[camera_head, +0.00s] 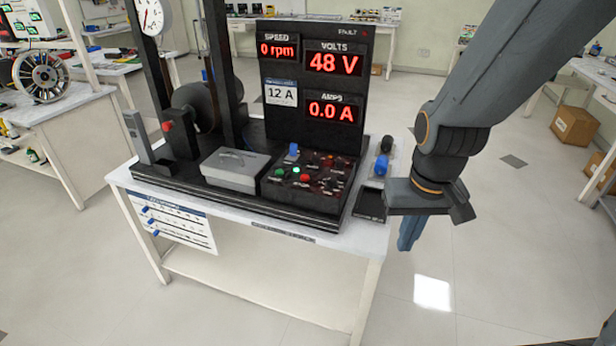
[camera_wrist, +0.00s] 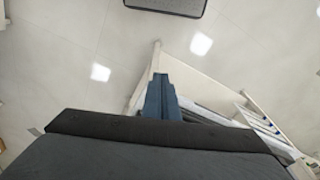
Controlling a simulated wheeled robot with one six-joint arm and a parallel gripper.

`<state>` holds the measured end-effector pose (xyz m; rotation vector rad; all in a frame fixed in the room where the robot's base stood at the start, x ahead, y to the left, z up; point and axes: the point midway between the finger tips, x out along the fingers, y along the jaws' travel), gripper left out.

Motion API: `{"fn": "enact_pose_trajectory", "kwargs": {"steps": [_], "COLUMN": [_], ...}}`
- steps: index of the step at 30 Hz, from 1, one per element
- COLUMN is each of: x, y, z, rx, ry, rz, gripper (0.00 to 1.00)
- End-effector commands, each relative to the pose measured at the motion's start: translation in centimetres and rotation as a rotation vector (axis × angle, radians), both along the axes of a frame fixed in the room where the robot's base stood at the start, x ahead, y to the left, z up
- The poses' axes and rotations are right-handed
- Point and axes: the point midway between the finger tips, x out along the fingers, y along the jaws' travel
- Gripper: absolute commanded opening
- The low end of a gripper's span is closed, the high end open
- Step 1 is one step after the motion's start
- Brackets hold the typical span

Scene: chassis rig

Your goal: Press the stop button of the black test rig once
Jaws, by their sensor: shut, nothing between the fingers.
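The black test rig (camera_head: 318,95) stands on a white table, its displays reading 0 rpm, 48 V and 0.0 A. Its low front panel carries a red button (camera_head: 304,177) with a green button (camera_head: 280,172) just to its left. The labels are too small to read, so I cannot tell which is marked stop. My gripper (camera_head: 407,238) points down beyond the table's right edge, apart from the rig. It is shut and empty; its fingers also show in the wrist view (camera_wrist: 161,92).
A grey lidded box (camera_head: 235,170) sits left of the panel buttons. A black tray (camera_head: 370,204), a blue item (camera_head: 381,165) and a dark knob (camera_head: 387,144) lie near the table's right edge. A sheet (camera_head: 175,222) hangs at the front.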

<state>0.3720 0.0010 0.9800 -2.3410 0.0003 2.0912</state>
Motion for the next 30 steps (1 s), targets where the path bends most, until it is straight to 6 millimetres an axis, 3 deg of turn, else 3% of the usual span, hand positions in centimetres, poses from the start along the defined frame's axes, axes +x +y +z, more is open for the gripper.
{"fn": "enact_pose_trajectory", "kwargs": {"steps": [5, 8, 12, 18, 24, 30], "x": [4.2, 9.1, 16.9, 25.8, 30.3, 31.4], "y": [1.4, 3.4, 7.5, 14.1, 18.5, 19.7], "z": [0.5, 1.1, 2.1, 3.5, 4.4, 4.7], "rx": [0.017, 0.048, 0.128, 0.282, 0.398, 0.433], "ry": [-0.074, -0.162, -0.309, -0.480, -0.568, -0.591], "rz": [-0.050, -0.112, -0.219, -0.354, -0.434, -0.455], "gripper": [0.00, 0.00, 0.00, 0.00, 0.00, 0.00]}}
